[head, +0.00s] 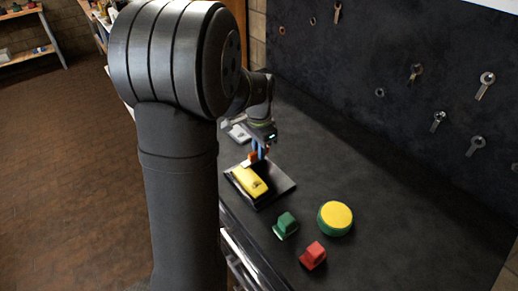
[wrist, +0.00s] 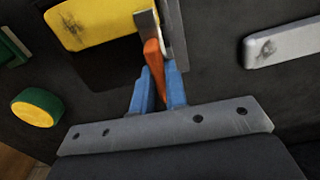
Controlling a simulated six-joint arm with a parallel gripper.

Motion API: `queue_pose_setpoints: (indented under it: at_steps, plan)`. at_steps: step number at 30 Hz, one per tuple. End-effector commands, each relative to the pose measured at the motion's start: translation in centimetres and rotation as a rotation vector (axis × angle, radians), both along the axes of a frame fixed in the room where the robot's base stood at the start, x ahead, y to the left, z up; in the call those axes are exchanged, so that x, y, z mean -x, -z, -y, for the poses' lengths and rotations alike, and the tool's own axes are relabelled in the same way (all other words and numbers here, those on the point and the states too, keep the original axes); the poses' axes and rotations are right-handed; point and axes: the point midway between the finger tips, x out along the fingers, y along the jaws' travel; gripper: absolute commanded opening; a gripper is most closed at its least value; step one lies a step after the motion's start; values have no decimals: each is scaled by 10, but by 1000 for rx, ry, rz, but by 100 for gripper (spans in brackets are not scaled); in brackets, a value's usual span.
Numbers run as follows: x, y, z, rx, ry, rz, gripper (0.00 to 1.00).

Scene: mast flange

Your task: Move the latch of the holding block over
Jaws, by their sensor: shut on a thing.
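My gripper (head: 258,152) has blue fingers and is at the back edge of a black tray in the head view. In the wrist view my gripper (wrist: 157,88) is shut on an orange latch (wrist: 153,60), a slim piece standing out between the fingers. The latch also shows in the head view (head: 252,157), small and partly hidden by the fingers. Beside it in the wrist view is a grey metal upright (wrist: 174,32), apparently part of the holding block; its full shape is hidden. A yellow plate (wrist: 90,22) lies close by; it also shows in the head view (head: 248,183).
The black tray (head: 277,194) bears the yellow plate. In front stand a green block (head: 286,224), a red block (head: 313,255) and a round yellow-topped green piece (head: 335,217). A light grey piece (wrist: 285,45) lies right of the fingers. The dark table is clear at right.

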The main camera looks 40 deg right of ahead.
Motion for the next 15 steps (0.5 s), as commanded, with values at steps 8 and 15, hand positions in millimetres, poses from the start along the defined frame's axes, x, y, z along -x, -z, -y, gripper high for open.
queue_pose_setpoints:
  at_steps: [8, 15]
  plan:
    - [0, -1, 1, 3, 1, 2, 35]
    - [0, -1, 0, 1, 0, 1, 35]
